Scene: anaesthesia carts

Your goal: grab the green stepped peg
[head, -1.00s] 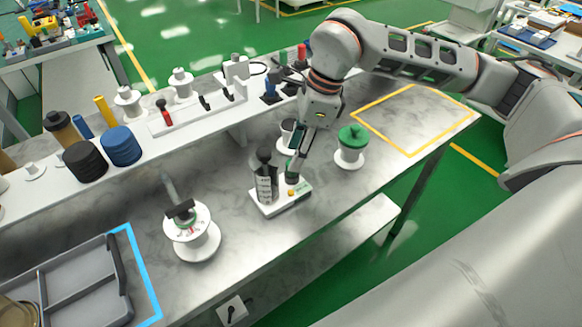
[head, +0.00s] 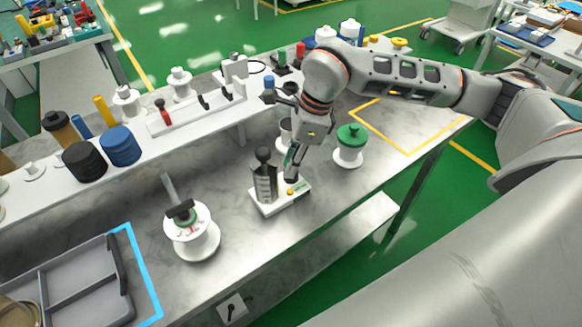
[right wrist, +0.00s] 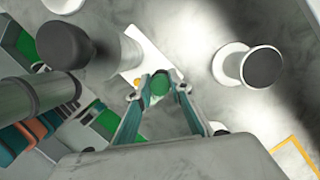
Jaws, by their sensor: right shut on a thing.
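My right gripper (head: 291,170) reaches down to the bench beside a small white device. In the right wrist view, its two teal fingers (right wrist: 160,92) are closed on the round green end of the green stepped peg (right wrist: 159,84). The peg's lower part is hidden, so I cannot tell whether it still touches the white base (head: 268,209) below. That base has an orange button and bears a dark, clear-sided cylinder (head: 265,183) close to the left of the fingers. My left gripper is not in view.
A green-topped white spool (head: 351,136) stands right of the gripper. A white dial stand (head: 197,240) and a grey tray (head: 88,262) are at the left. A raised shelf with several items runs behind. The yellow-outlined area (head: 405,153) looks mostly clear.

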